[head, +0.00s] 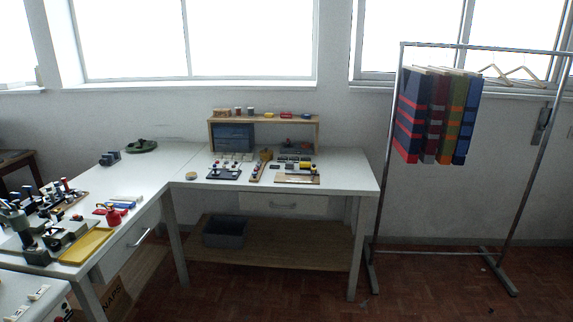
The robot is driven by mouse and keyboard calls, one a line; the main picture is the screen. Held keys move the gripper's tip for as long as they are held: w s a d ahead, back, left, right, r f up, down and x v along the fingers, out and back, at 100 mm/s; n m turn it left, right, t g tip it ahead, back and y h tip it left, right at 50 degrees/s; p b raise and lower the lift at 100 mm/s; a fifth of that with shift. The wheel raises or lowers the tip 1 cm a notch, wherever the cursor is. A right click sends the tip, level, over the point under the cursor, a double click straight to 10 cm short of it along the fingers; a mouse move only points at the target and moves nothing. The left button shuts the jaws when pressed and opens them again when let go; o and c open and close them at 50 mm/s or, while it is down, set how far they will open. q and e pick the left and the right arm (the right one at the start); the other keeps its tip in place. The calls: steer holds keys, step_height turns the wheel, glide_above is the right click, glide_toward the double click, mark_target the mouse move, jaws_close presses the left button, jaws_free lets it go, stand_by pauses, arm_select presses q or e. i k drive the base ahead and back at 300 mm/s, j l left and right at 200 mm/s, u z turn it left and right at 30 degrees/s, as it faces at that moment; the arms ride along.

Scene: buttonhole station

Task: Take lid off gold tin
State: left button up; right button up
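A small, round, flat, pale gold item (191,176) lies near the left end of the back table's top. It may be the gold tin, but it is too small to tell, and I cannot make out a lid on it. A yellow-gold upright item (266,155) stands mid-table in front of the wooden shelf; its kind is unclear. Neither of my grippers is in view.
The white back table (345,172) carries a wooden shelf (262,118) and several small trays. A white side table (140,180) holds a yellow tray (87,246) and a red can (114,215). A garment rack (390,170) stands right. Floor between is open.

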mark_target(266, 152)
steer(key=i+j+u, duration=0.1)
steer(key=i, duration=0.7)
steer(key=i+j, duration=0.1)
steer(key=i, duration=0.7)
steer(key=j+u, duration=0.05)
